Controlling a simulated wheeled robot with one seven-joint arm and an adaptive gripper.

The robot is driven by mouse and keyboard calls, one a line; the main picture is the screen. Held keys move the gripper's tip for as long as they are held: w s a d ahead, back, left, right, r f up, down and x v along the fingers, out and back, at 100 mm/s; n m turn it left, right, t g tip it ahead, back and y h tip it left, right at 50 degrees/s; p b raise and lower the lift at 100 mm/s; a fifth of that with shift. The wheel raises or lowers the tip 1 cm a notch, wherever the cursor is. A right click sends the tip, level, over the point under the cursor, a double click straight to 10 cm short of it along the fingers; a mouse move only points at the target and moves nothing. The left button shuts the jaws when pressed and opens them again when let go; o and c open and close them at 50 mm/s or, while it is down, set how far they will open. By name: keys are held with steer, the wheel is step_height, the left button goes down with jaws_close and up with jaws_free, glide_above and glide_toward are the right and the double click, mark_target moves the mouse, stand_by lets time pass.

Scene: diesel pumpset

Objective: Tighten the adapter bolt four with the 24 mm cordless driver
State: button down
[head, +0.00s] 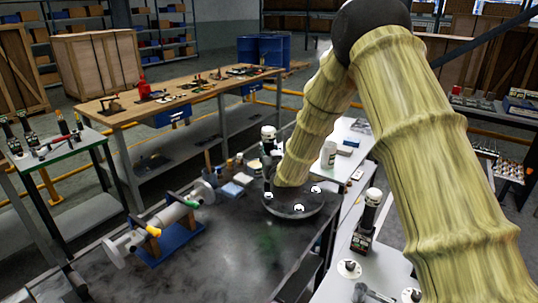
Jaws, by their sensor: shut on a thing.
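A round black adapter plate (292,211) lies on the dark bench top, with white bolt heads showing on it. Which one is bolt four I cannot tell. My arm, in a yellow-green sleeve, reaches down over the plate and hides its middle. A black-and-white cordless driver (268,133) stands upright at the plate's far left edge, against my arm's end. My gripper (274,162) is mostly hidden behind the sleeve and shut on this driver. The driver's tip is too small to see, so whether it touches a bolt I cannot tell. Its size mark is not readable.
A blue stand (176,244) with a grey shaft lies on the bench at left. Small bottles and boxes (233,188) sit behind the plate. Another driver (371,208) stands on the white table at right. A wooden workbench (190,88) is behind. The front bench top is clear.

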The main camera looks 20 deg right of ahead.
steer(key=shift+r+p, duration=0.45)
steer(key=shift+r, duration=0.95)
